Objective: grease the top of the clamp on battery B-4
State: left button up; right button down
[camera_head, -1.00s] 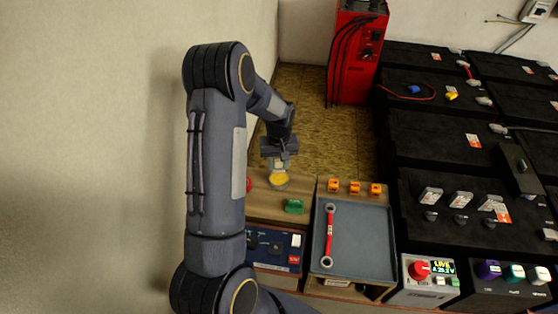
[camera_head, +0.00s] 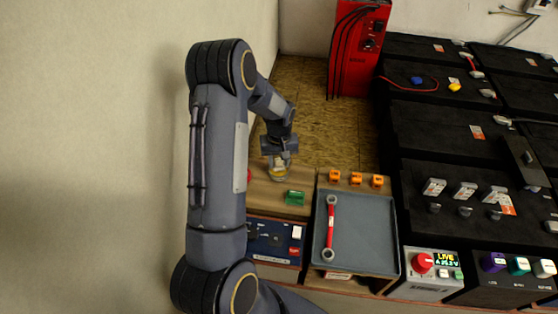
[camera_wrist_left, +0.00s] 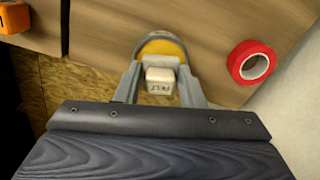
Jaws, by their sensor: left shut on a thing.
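My left gripper (camera_head: 280,156) is shut on a pale felt applicator block (camera_wrist_left: 160,80) lettered "FELT". It points down at a round pot of yellow grease (camera_head: 279,177) on the wooden bench. In the left wrist view the pot (camera_wrist_left: 161,42) lies just beyond the block and is partly hidden by it. I cannot tell whether the felt touches the grease. Black batteries (camera_head: 440,134) with several pale clamps and terminals stand at the right. Their labels are too small to read, so I cannot tell which is B-4. My right gripper is not in view.
A red tape roll (camera_wrist_left: 251,63) and a green block (camera_head: 295,198) lie near the pot. Orange blocks (camera_head: 356,178) line the back of a grey tray (camera_head: 370,240) holding a red-handled wrench (camera_head: 330,230). A red charger (camera_head: 358,55) stands behind. The wall is close on the left.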

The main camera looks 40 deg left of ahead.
aim_at(279, 160)
pick_arm(q)
jog(key=shift+f+b, duration=0.55)
jog(key=shift+f, duration=0.05)
dwell(1.6)
jog(key=shift+r+p, duration=2.25)
jog(key=shift+r, duration=1.3)
